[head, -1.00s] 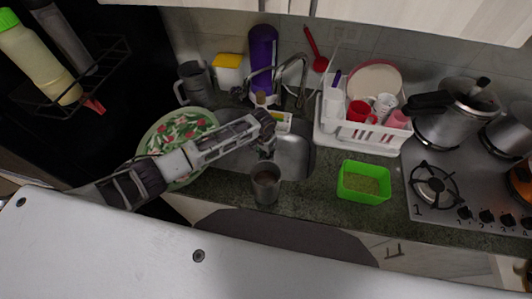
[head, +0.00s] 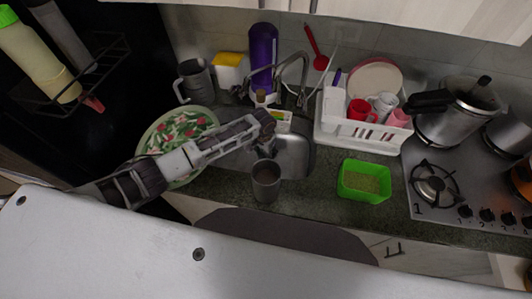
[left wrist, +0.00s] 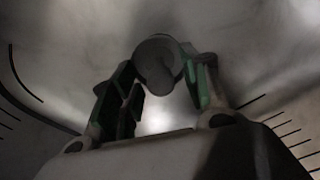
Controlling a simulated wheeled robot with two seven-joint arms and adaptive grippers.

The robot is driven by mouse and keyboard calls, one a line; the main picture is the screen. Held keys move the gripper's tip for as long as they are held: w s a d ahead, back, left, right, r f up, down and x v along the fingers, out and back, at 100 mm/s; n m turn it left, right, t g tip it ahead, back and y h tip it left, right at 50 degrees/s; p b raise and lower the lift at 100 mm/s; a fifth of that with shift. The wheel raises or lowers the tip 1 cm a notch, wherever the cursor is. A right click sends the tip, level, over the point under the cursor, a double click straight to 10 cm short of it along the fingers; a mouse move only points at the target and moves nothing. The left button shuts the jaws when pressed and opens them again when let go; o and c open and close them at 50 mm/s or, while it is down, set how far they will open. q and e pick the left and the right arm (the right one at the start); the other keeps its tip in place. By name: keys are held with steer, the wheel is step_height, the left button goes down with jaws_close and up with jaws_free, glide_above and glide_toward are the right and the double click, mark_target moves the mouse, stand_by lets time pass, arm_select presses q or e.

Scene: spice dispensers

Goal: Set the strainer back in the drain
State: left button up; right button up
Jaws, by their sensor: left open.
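My left gripper (head: 267,148) reaches down into the steel sink (head: 294,158) in the head view. In the left wrist view, the gripper (left wrist: 161,72) is open, with one finger on each side of a round grey piece with a knob, which looks like the strainer (left wrist: 157,50). I cannot tell whether the fingers touch it. The piece lies over the sink floor (left wrist: 70,45), and no separate drain opening shows. In the head view the gripper and arm hide the strainer. My right gripper is not in view.
A metal cup (head: 266,182) stands at the sink's front edge, close to my gripper. The faucet (head: 303,72) rises behind the sink. A dish rack (head: 360,140) and green container (head: 363,190) stand right.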

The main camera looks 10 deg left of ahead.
mark_target(265, 154)
arm_select(q)
steer(key=shift+r, duration=0.1)
step_height(265, 154, up, 12)
steer(key=s, duration=0.1)
steer(key=shift+a, duration=0.2)
stand_by(0.5)
steer(key=shift+d+f, duration=0.15)
steer(key=shift+f, duration=0.05)
stand_by(0.5)
